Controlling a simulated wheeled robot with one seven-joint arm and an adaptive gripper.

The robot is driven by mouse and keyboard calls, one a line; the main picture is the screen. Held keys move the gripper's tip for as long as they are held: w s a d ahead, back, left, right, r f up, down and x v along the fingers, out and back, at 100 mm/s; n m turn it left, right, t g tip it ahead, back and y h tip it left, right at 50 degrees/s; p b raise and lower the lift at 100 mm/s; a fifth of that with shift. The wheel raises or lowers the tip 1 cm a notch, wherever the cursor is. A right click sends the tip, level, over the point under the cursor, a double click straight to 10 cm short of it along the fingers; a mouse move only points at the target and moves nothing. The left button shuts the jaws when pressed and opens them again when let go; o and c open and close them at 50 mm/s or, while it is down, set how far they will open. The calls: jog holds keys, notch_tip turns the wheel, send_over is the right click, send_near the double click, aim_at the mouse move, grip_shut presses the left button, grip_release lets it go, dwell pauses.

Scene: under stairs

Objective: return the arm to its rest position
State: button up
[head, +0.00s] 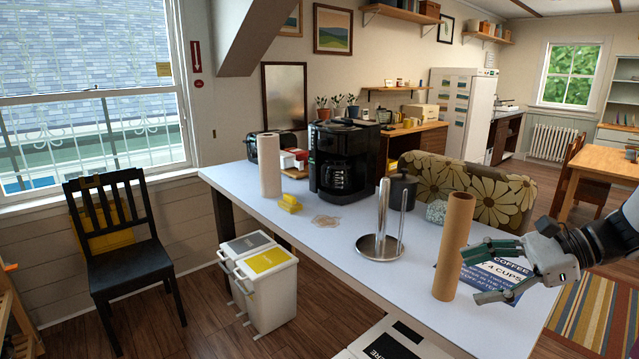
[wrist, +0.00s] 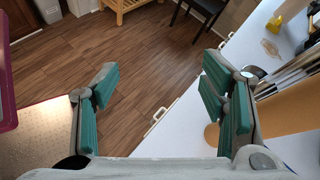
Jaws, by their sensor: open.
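My gripper (head: 482,273) is at the right of the head view, over the near right part of the white table (head: 345,280). Its jaws are spread and nothing is between them. The green-padded fingers also show in the wrist view (wrist: 158,76), with wood floor and the table edge seen beyond them. A brown cardboard tube (head: 454,248) stands upright on the table, just left of the fingertips in the head view. In the wrist view the tube (wrist: 288,108) is outside the jaws, beyond the right finger. I cannot tell whether they touch.
A metal roll holder (head: 380,243), a black coffee maker (head: 343,160), a paper roll (head: 269,165) and a yellow sponge (head: 290,204) are on the table. A coffee sign (head: 500,270) lies under my gripper. A brown spill (head: 325,221) marks the tabletop. White bins (head: 262,285) stand left of it.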

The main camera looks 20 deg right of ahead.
jog(key=s+a+r+n+g+h, duration=0.1)
jog(key=s+a+n+h, duration=0.4)
jog(key=a+n, duration=0.6)
jog(key=s+a+r+n+g+h, duration=0.2)
jog(key=s+a+n, duration=0.5)
jog(key=a+n, duration=0.4)
jog(key=r+h, duration=0.1)
jog(key=h, duration=0.1)
jog(key=shift+a+r+h, duration=0.2)
jog(key=shift+a+h, duration=0.15)
jog(key=shift+h, duration=0.05)
